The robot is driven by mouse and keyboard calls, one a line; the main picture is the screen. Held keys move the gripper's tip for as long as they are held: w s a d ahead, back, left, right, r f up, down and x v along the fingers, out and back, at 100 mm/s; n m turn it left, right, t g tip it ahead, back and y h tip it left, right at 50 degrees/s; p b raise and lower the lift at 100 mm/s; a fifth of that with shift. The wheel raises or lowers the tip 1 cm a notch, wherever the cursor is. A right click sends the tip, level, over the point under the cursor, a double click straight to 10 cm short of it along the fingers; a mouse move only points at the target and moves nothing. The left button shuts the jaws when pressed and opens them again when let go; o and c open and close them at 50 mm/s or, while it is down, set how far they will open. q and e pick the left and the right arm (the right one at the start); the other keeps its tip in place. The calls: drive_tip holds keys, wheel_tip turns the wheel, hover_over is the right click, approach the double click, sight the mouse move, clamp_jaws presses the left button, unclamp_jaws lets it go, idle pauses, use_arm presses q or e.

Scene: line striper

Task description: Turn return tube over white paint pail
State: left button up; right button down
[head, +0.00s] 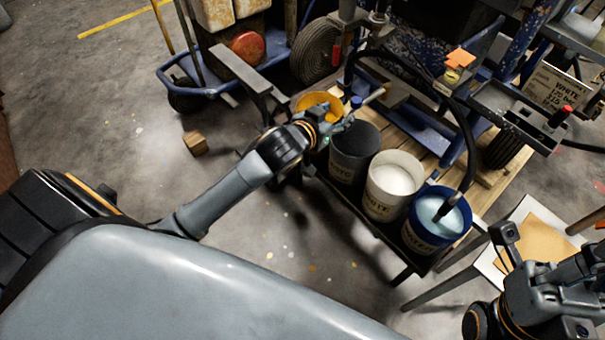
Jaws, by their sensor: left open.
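A thick black hose (467,145) curves down into the blue pail. My right gripper (548,252) is at the lower right, partly cut off, its opening unclear.
A white stool (505,262) with brown paper stands at right. A wooden block (195,143) lies on the open floor at left.

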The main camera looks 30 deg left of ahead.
use_arm(q)
drive_tip(key=s+a+f+g+p, duration=0.2)
drive_tip(key=s+f+p, duration=0.1)
drive_tip(key=f, duration=0.7)
drive_tip(key=s+a+f+g+y+p, duration=0.1)
drive_tip(key=s+f+g+p, duration=0.2)
drive_tip(key=f, duration=0.7)
drive_tip(key=shift+s+a+f+p, duration=0.25)
drive_tip(key=shift+s+a+p, duration=0.2)
drive_tip(key=shift+s, duration=0.7)
